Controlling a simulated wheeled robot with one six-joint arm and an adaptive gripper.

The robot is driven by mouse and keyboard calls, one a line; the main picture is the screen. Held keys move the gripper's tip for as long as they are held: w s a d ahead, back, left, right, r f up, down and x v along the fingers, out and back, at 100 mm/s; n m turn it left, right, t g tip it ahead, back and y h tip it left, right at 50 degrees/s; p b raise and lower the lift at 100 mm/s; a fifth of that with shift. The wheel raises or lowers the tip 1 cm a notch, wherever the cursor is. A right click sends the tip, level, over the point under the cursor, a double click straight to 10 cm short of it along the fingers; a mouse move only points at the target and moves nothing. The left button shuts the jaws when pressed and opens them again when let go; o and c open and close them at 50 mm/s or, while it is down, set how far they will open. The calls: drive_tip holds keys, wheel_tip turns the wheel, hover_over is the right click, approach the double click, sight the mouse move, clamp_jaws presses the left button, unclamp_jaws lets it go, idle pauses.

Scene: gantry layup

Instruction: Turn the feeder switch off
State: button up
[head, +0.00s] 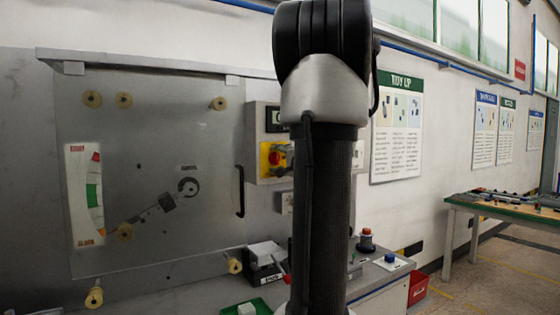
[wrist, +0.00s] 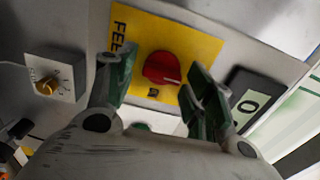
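The feeder switch is a red rotary knob (wrist: 162,68) on a yellow plate (wrist: 205,45), with lettering beginning "FEE" partly visible. A pale pointer line on the knob points to the right in the wrist view. In the head view the red knob (head: 274,158) shows on a grey box, just left of my arm. My gripper (wrist: 160,76) is open, with green-padded fingers on either side of the knob. The knob lies between the fingers; I cannot tell whether either finger touches it.
A dial on a white plate (wrist: 48,84) sits left of the switch. In the head view, a clear panel with a black handle (head: 240,190) is left of the box, and a bench (head: 385,280) lies below.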

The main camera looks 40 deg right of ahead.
drive_tip(key=shift+s, duration=0.1)
drive_tip(key=v, duration=1.1)
drive_tip(key=shift+s+a, duration=0.2)
drive_tip(key=shift+s, duration=0.2)
